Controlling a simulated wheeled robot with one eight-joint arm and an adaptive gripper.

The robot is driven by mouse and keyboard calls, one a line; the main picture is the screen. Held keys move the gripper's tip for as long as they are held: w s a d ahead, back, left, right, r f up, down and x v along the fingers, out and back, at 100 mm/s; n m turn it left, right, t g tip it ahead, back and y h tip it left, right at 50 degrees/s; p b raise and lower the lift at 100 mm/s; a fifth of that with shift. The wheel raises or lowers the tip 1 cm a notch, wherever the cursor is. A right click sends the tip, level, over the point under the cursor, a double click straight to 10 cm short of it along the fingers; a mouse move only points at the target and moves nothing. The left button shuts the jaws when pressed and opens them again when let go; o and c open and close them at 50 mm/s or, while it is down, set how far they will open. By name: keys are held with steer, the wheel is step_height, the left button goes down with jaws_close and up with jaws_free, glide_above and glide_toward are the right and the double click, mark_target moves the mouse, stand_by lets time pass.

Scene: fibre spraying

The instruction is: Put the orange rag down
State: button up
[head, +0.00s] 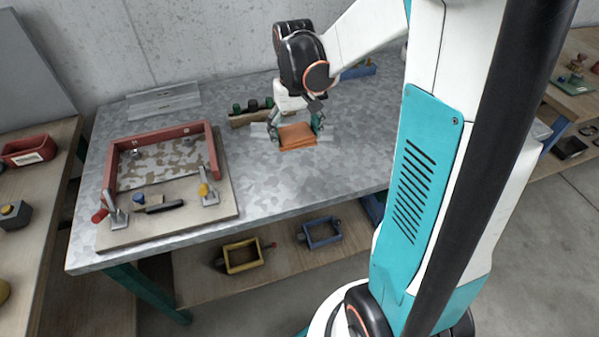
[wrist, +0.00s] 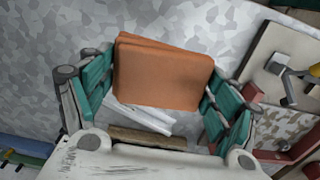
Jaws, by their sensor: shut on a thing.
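The orange rag (head: 297,136) is a folded, flat block at the middle back of the metal-topped table (head: 300,180). In the wrist view the orange rag (wrist: 160,75) sits between the teal fingers of my gripper (wrist: 158,95). In the head view my gripper (head: 296,126) points down over the table, with a finger at each side of the rag. It is shut on the rag. I cannot tell whether the rag touches the tabletop. A pale flat piece (wrist: 140,116) lies behind or under the rag, partly hidden by it.
A red-framed fixture (head: 160,143) with clamps on a board stands on the table's left. A wooden rack with dark knobs (head: 250,113) is just left of my gripper. The tabletop's front right is clear.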

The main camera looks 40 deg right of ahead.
mark_target(296, 176)
step_height(296, 176, down, 14)
steer(key=b, duration=0.4)
steer(key=shift+f, duration=0.2)
steer(key=o, duration=0.5)
steer(key=shift+f, duration=0.15)
steer(key=o, duration=0.4)
step_height(296, 176, up, 12)
steer(key=p, duration=0.3)
steer(key=shift+r+p, duration=0.2)
steer(key=shift+p, duration=0.15)
